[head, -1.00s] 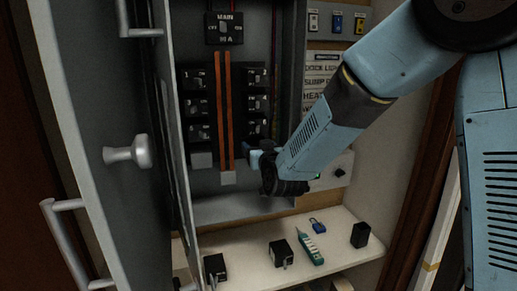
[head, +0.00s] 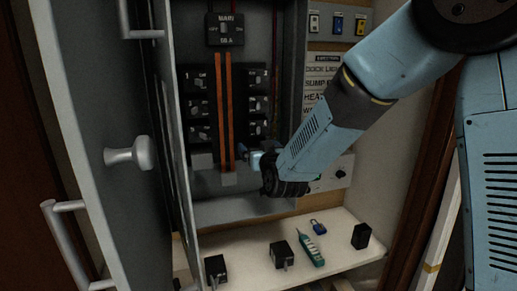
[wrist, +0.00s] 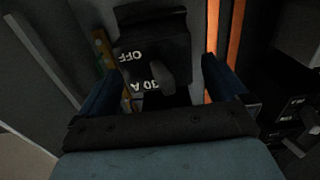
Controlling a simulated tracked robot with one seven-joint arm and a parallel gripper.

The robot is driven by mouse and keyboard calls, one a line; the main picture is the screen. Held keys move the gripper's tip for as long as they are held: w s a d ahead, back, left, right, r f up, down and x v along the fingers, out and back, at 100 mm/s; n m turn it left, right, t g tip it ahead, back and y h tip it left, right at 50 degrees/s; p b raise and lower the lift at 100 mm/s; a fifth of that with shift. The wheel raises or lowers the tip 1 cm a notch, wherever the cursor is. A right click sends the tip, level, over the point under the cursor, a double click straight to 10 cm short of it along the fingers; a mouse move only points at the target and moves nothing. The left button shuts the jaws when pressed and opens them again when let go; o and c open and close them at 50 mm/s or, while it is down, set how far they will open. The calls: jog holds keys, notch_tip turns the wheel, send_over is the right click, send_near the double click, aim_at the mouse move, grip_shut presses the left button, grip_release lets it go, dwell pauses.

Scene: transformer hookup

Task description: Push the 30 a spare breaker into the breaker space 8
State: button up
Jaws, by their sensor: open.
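The 30 A breaker (wrist: 152,48) is black with a toggle and upside-down "OFF" and "30 A" lettering in the wrist view. It sits at the panel beside the orange bus bars (wrist: 225,45). My gripper (wrist: 165,90) is open, with one blue finger on either side of the breaker's near end; I cannot tell whether they touch it. In the head view my gripper (head: 256,160) is at the lower end of the right breaker column, and hides space 8 and the breaker. How deep the breaker sits cannot be seen.
The panel (head: 232,208) holds a main breaker (head: 225,30) and two columns of breakers. Its open door (head: 100,110) stands at left. The shelf (head: 250,245) below bears black blocks (head: 281,254), a green tester (head: 310,247) and a blue padlock (head: 318,227).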

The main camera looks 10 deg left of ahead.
jog(key=shift+v, duration=2.4)
jog(key=shift+s, duration=0.1)
